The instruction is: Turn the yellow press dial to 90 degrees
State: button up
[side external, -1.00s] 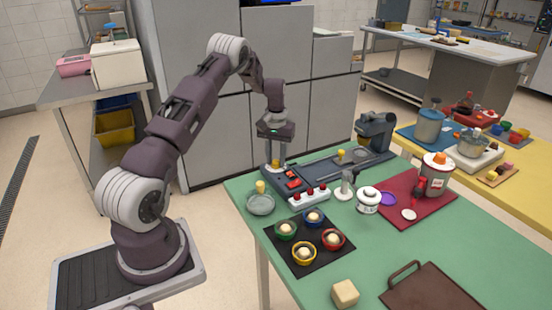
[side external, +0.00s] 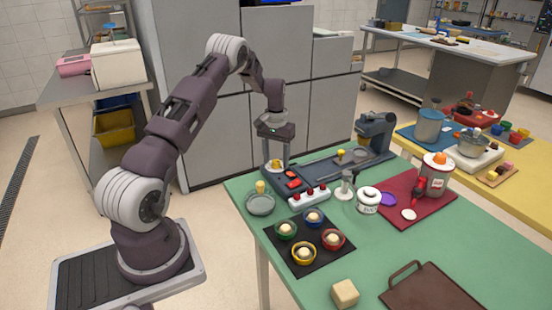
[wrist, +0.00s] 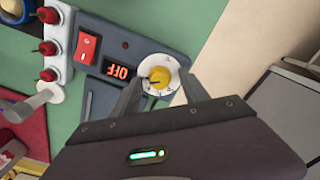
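The yellow press dial (wrist: 158,74) sits on a round white scale plate on the dark press panel. A small dark mark shows on the dial, but the scale is too small to read. My gripper (wrist: 162,79) is open, with one finger on each side of the dial and visible gaps between. In the side view my gripper (side external: 276,152) points down over the dial (side external: 276,163) at the panel's left end. The display (wrist: 118,71) beside the dial reads OFF in glowing red, upside down in the wrist view.
A red rocker switch (wrist: 86,47) lies beside the display.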

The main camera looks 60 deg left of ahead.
aim_at(276, 161)
notch_tip(276, 161, up, 7)
jog(key=shift+r, duration=0.1)
dwell(0.4)
jog(key=s+d+r+m+t, duration=0.2)
jog(key=d+r, duration=1.3)
jog(key=r, duration=0.1)
jog(key=s+d+r+m+t, duration=0.1)
jog(key=s+d+r, duration=0.2)
jog(key=s+d, duration=0.15)
jog(key=s+d+r+m, duration=0.1)
jog(key=s+d+r, duration=0.25)
jog(key=d, duration=0.25)
jog(key=s+d+f+m+t, duration=0.1)
jog(key=s+d, duration=0.3)
jog(key=s, duration=0.4)
jog(key=s+d+f+m+t, duration=0.1)
jog(key=s+d, duration=0.3)
jog(key=s, duration=0.4)
jog(key=shift+s+d+f+m+t, duration=0.3)
jog(key=shift+s+d+f+m, duration=0.15)
jog(key=shift+m, duration=0.25)
